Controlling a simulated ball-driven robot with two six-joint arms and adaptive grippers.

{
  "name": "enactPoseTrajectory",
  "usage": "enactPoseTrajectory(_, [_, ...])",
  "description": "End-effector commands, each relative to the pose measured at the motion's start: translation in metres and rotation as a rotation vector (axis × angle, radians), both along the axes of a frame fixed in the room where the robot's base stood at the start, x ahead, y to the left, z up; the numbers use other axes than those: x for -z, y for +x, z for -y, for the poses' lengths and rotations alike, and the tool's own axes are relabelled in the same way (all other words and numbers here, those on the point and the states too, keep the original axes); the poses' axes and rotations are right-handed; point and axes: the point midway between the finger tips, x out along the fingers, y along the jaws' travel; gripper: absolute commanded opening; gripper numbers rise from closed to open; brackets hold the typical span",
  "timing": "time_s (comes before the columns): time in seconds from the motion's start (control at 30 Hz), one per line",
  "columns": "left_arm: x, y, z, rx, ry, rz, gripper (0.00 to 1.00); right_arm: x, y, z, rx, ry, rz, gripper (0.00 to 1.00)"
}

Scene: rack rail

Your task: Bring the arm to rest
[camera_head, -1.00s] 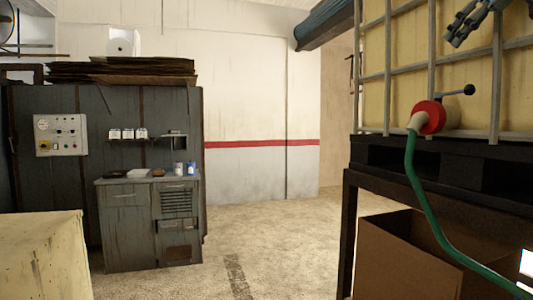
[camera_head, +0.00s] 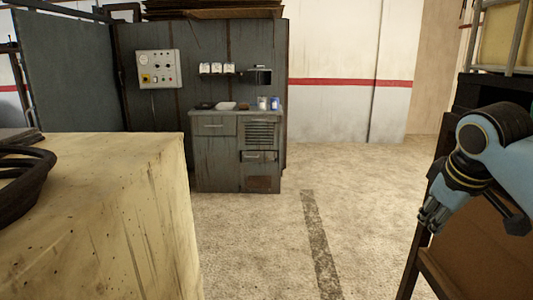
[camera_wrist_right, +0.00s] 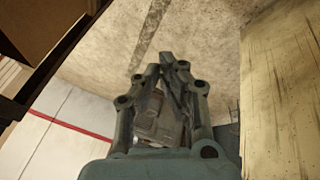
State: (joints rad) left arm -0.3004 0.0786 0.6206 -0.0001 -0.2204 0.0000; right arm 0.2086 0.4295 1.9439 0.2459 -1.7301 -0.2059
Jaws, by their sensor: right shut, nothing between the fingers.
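My right gripper (camera_head: 432,216) hangs at the right of the head view, on my blue and black arm, fingers pointing down and left. It is shut and empty. It also shows in the right wrist view (camera_wrist_right: 167,62), with its fingers drawn together over the bare floor. It appears in front of the dark stand (camera_head: 420,250) in the head view; I cannot tell how far apart they are. My left gripper is not in view.
A worn pale block (camera_head: 100,220) fills the lower left, with a dark ring-shaped object (camera_head: 22,185) on it. A grey cabinet (camera_head: 240,150) stands at the back. A cardboard box (camera_head: 475,250) is at the lower right. The floor (camera_head: 260,240) between is clear.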

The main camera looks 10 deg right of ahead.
Motion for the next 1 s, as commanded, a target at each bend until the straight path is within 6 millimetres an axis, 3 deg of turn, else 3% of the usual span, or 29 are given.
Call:
enactPoseTrajectory(0.03, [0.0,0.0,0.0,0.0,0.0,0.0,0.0,0.028,-0.032,-0.023,-0.002,0.024,-0.019,0.0])
enactPoseTrajectory(0.1, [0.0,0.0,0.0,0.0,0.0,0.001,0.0,0.051,-0.069,-0.046,0.011,0.051,-0.028,0.0])
enactPoseTrajectory(0.2, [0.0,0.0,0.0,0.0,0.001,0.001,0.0,0.069,-0.112,-0.069,0.035,0.085,-0.036,0.0])
enactPoseTrajectory(0.4, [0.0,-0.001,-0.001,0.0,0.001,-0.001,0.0,0.082,-0.176,-0.095,0.09,0.133,-0.048,0.0])
enactPoseTrajectory(0.6, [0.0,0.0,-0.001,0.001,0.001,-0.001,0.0,0.083,-0.226,-0.11,0.152,0.168,-0.058,0.0])
enactPoseTrajectory(0.73, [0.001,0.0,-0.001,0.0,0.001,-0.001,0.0,0.084,-0.251,-0.116,0.193,0.184,-0.066,0.0])
enactPoseTrajectory(1.0, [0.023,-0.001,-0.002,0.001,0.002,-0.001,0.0,0.178,-0.235,-0.108,0.2,0.178,-0.093,0.0])
